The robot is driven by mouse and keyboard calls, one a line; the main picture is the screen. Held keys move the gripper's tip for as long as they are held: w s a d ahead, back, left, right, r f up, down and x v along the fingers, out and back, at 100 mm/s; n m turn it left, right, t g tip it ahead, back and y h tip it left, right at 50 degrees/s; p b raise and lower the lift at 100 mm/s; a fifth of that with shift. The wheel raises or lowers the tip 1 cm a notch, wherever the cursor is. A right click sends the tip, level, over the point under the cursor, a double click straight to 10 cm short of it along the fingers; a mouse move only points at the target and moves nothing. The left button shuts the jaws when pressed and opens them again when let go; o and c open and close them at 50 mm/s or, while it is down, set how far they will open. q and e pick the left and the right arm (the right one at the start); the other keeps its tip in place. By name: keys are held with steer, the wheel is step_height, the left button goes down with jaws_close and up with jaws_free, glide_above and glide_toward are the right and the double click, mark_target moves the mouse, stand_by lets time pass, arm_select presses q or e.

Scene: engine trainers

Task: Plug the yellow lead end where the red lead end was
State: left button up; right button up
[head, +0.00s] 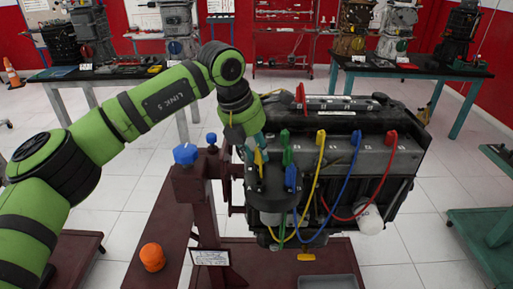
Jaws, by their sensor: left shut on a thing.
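The engine (345,155) stands on a dark red stand, with coloured leads along its top edge. My left gripper (252,150) is at the engine's left end, above the dark distributor cap (268,186), shut on the yellow lead end (259,158). Its fingers partly hide the end, and I cannot tell whether it touches the cap. A green lead end (287,157) and a blue lead end (291,178) stand at the cap's right side. The red lead (357,213) hangs from its boot (391,138) in a loop; its other end is unclear. My right gripper is not in view.
A red piece (300,94) stands up on the engine top. A blue knob (185,154) is on the stand, left of the gripper. Tables with engine parts stand behind.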

arm_select(q)
steer(key=shift+f, duration=0.2)
steer(key=o, duration=1)
steer(key=shift+r, duration=0.1)
